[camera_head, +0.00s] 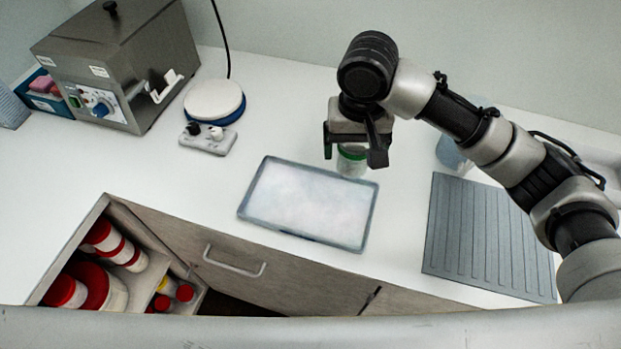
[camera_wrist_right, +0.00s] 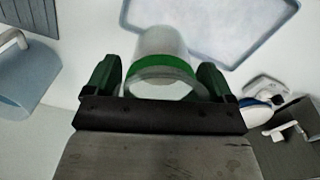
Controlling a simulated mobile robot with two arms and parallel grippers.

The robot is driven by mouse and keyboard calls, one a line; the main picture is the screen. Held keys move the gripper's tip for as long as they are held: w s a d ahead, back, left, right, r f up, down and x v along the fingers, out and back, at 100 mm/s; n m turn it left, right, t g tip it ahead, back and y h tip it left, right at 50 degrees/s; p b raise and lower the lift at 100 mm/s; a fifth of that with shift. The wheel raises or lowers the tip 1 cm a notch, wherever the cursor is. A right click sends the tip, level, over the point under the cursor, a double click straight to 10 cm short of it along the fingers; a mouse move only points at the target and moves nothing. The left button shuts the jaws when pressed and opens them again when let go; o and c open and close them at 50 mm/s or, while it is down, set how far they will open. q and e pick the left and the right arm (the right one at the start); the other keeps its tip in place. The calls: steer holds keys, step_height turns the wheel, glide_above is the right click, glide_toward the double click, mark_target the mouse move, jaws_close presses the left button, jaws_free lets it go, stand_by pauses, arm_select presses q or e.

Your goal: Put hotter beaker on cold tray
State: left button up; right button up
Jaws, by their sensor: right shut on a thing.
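My right gripper (camera_head: 350,155) is shut on a clear beaker with a green band (camera_head: 351,160), just behind the right back corner of the cold tray. The right wrist view shows the beaker (camera_wrist_right: 163,72) upright between the green fingertips of the gripper (camera_wrist_right: 163,80). The cold tray (camera_head: 240,212) is a flat grey-rimmed tray with a frosty white surface, lying on the counter; its rim (camera_wrist_right: 215,62) also shows in the right wrist view. The tray is empty. Whether the beaker touches the counter I cannot tell. My left gripper is not in view.
A steel water bath (camera_head: 130,60) stands at the back left, beside a round white-topped hotplate or stirrer (camera_head: 213,98). A ribbed grey mat (camera_head: 480,240) lies to the right. A bluish pitcher (camera_head: 450,152) stands behind my right arm. An open drawer (camera_head: 105,210) holds red-lidded jars.

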steer(key=a+f, duration=0.1)
steer(key=a, duration=0.1)
steer(key=s+a+f, duration=0.1)
steer(key=a+f, duration=0.1)
steer(key=a, duration=0.1)
steer(key=s+a+f+p, duration=0.1)
steer(key=a+f, duration=0.1)
steer(key=shift+a, duration=0.4)
step_height(320, 180, down, 3)
steer(key=shift+d+f, duration=0.1)
steer(key=shift+f, duration=0.3)
arm_select(q)
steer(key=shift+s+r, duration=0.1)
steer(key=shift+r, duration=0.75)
steer(key=shift+p, duration=0.35)
arm_select(e)
steer(key=shift+f, duration=0.1)
steer(key=o, duration=0.8)
